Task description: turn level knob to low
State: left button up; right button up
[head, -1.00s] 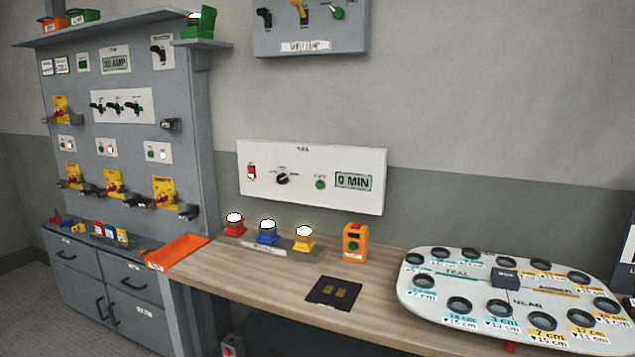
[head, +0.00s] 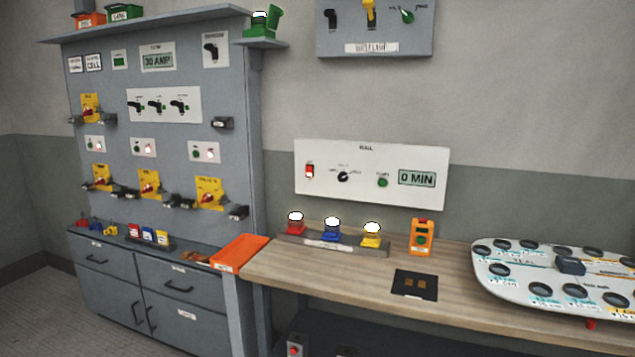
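A white control panel (head: 372,174) is on the wall above the wooden bench in the head view. It carries a black rotary knob (head: 343,177) with small labels around it, too small to read, so I cannot tell that this is the level knob. The knob's pointer seems to tilt toward the upper right. On the same panel are a red switch (head: 309,171), a green button (head: 382,182) and a display (head: 417,179) reading "0 MIN". Another knob panel (head: 374,28) is higher up, its top cut off, with black, yellow and green knobs. Neither gripper is in view.
The wooden bench (head: 330,283) holds red, blue and yellow lamps, an orange box (head: 421,238), a black pad (head: 415,285) and a white board with round holes (head: 560,273). A grey cabinet (head: 165,60) with switches and drawers stands left. An orange tray (head: 240,254) lies between.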

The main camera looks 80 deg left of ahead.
aim_at(343, 177)
jog(key=k, duration=0.95)
jog(key=z, duration=2.25)
jog(key=i, duration=0.05)
jog(key=u, duration=3.4)
jog(key=i, duration=0.2)
jog(key=u, duration=1.9)
jog(key=i, duration=0.9)
jog(key=z, duration=0.45)
